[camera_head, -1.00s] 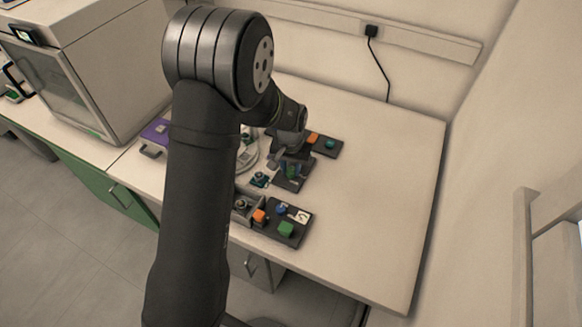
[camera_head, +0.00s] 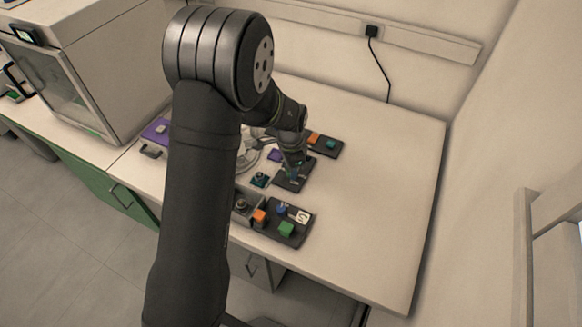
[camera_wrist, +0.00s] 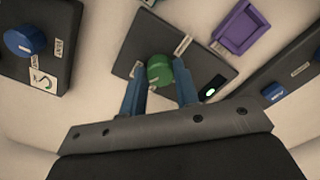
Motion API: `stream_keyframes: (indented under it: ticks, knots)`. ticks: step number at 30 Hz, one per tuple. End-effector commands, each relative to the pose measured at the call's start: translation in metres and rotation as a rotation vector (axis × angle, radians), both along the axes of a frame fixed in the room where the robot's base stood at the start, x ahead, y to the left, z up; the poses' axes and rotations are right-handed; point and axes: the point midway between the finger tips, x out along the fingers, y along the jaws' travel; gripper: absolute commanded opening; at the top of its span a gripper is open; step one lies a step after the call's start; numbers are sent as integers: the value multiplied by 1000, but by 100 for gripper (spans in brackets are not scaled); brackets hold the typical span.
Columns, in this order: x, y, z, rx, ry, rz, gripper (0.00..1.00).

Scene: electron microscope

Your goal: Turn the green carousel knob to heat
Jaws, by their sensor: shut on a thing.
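The green carousel knob (camera_wrist: 160,70) sits on a dark panel (camera_wrist: 133,55) in the middle of the wrist view. My gripper (camera_wrist: 160,86) comes from below in that view, its two blue fingers on either side of the knob and shut on it. A white label lies beside the knob, too small to read. In the head view my gripper (camera_head: 295,174) is down at the dark panel (camera_head: 283,187) and hides the knob.
A purple tray (camera_wrist: 238,27) lies beyond the panel. A panel with a blue knob (camera_wrist: 25,40) stands left, and one with a blue button (camera_wrist: 274,92) right. The table's right side is clear.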

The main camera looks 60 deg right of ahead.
Motion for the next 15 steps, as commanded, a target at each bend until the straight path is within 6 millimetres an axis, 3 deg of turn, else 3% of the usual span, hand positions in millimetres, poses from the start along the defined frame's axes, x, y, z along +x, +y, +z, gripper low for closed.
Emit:
stream_keyframes:
  ticks: [15]
  knots:
    - [0,0,0,0,0,-360,5]
